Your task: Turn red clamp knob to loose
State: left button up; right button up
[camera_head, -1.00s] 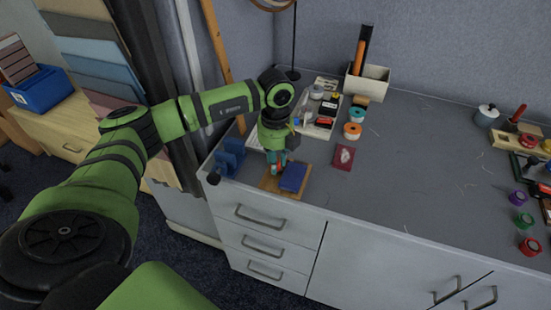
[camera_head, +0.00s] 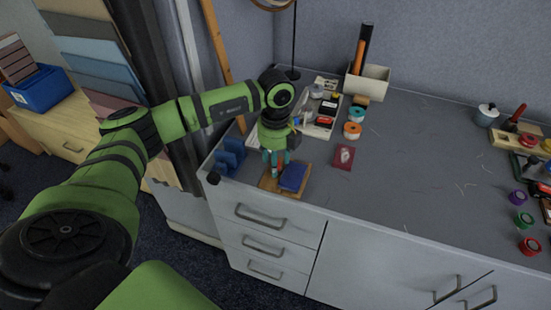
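A wooden board (camera_head: 268,184) lies near the front left corner of the grey table, with a blue block (camera_head: 293,177) on it. A small red upright part (camera_head: 275,169), perhaps the clamp knob, shows beside the block. My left gripper (camera_head: 276,160) points down over the board, its teal fingertips apart on either side of the red part. I cannot tell whether they touch it. The gripper and wrist hide much of the part. My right gripper is out of view.
Blue upright holders (camera_head: 229,157) stand left of the board. Behind are a tray of small items (camera_head: 318,122), tape rolls (camera_head: 353,130), and a white bin (camera_head: 369,84). A dark red card (camera_head: 343,157) lies to the right. The table's middle is mostly clear.

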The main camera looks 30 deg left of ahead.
pick_arm(q)
jog(key=shift+r, duration=0.25)
notch_tip(320, 180, up, 12)
jog(key=shift+f, duration=0.2)
dwell(0.5)
